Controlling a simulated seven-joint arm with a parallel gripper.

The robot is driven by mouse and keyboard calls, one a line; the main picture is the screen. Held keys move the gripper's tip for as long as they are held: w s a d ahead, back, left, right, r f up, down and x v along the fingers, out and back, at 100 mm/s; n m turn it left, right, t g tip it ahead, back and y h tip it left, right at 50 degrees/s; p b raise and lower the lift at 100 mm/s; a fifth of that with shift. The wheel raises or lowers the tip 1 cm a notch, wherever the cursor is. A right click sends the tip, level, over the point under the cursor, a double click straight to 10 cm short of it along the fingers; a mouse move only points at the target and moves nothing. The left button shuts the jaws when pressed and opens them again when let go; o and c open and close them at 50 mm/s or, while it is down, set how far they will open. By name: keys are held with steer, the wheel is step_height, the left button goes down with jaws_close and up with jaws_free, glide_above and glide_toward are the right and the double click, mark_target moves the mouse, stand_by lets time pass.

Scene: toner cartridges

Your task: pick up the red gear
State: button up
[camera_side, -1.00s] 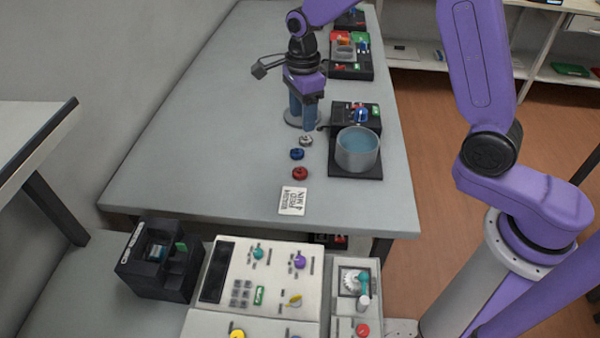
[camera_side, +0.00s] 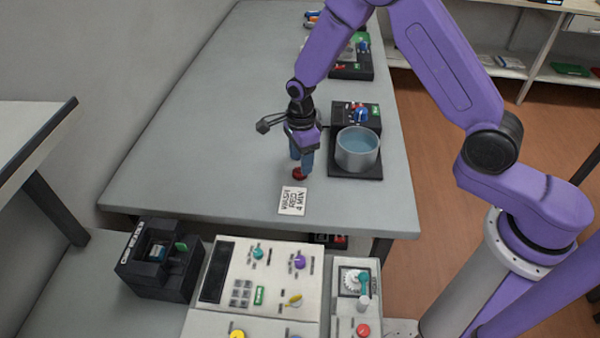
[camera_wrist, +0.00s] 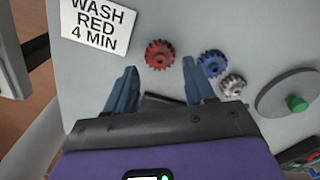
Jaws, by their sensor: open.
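The red gear (camera_side: 299,174) lies on the grey table at my fingertips in the side view. In the wrist view the red gear (camera_wrist: 160,54) lies flat just beyond my fingers, between their lines. My gripper (camera_side: 302,163) points down over it with blue fingers; in the wrist view the gripper (camera_wrist: 160,80) is open, with nothing between the fingers. In the side view my gripper hides part of the red gear, and the blue and white gears are hidden behind it.
In the wrist view a blue gear (camera_wrist: 213,63) sits close right of the red one, and a white gear (camera_wrist: 232,85) beyond. A card (camera_side: 292,201) reading "WASH RED 4 MIN" lies in front. A water-filled beaker (camera_side: 357,148) stands on a black device to the right.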

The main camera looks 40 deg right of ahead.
steer(key=shift+a+f, duration=0.1)
steer(key=shift+f, duration=1.55)
steer(key=c, duration=0.8)
steer(key=shift+r, duration=0.15)
